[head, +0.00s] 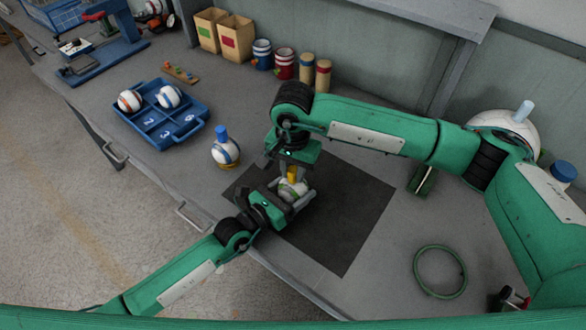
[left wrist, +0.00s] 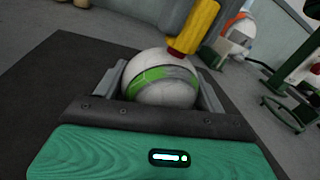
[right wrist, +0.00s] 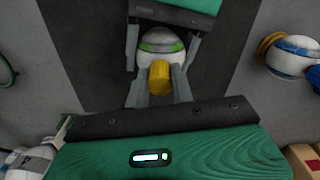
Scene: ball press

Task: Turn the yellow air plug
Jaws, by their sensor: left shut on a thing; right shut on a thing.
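The yellow air plug (head: 291,173) stands on top of a white ball with a green band (head: 290,190), above the dark mat. My left gripper (head: 283,197) is shut on this ball, one finger on each side; the ball also shows in the left wrist view (left wrist: 162,78). My right gripper (head: 293,172) comes down from above and is shut on the yellow plug, which shows between its fingers in the right wrist view (right wrist: 159,77). In the left wrist view the plug (left wrist: 192,30) meets the ball's upper right side. Whether it is seated in the ball is hard to tell.
A dark mat (head: 345,215) lies under the grippers. A ball with a blue plug (head: 225,152) stands left of it. A blue tray (head: 160,115) holds two balls. Cans and boxes line the back wall.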

